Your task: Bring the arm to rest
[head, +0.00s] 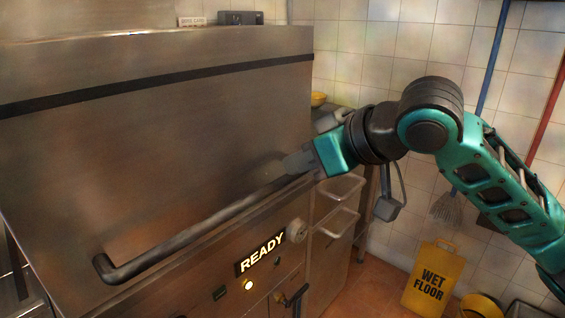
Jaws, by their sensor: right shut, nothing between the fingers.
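My right arm comes in from the right edge, teal and black, bent at a raised elbow. My right gripper (298,162) is at its end, near the right end of the grill's handle bar (190,236). It is shut and empty; I cannot tell whether it touches the bar or the hood. The grill's steel hood (150,140) is down, with the bar along its lower front. My left gripper is not in view.
A lit READY sign (261,251) and knobs sit on the grill's front. A yellow wet floor sign (430,278) and a yellow bucket (480,306) stand on the floor. A mop (447,207) leans on the tiled wall.

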